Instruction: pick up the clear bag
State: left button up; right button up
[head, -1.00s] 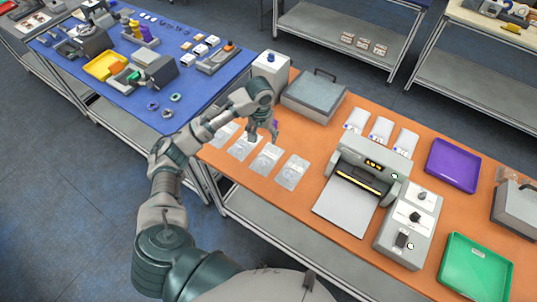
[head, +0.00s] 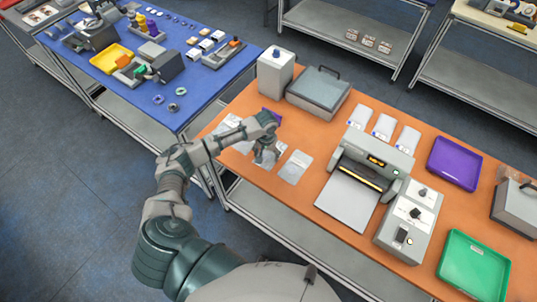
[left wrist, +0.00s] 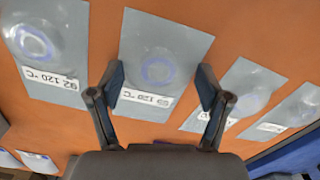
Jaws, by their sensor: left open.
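Several flat clear bags lie in a row on the orange table (head: 318,128). The rightmost bag in the head view (head: 295,167) shows fully. My left gripper (head: 264,158) is open and low over the bag beside it, partly hiding that bag. In the left wrist view this clear bag (left wrist: 158,58), with a bluish ring inside and a white "120 °C" label, lies between the spread fingers of the gripper (left wrist: 159,78). Another labelled bag (left wrist: 45,45) is to the left, and two more, such as this bag (left wrist: 240,88), are to the right. My right gripper is not in view.
A grey sealing machine (head: 372,160) stands right of the bags, with three white packets (head: 383,127) behind it. A grey box (head: 318,92) and a pale block (head: 275,72) stand behind the bags. Purple (head: 455,163) and green (head: 474,268) trays are farther right.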

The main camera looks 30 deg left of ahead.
pick_arm(q)
jog(key=shift+d, duration=0.1)
jog(key=c, duration=1.3)
jog(key=shift+r, duration=0.1)
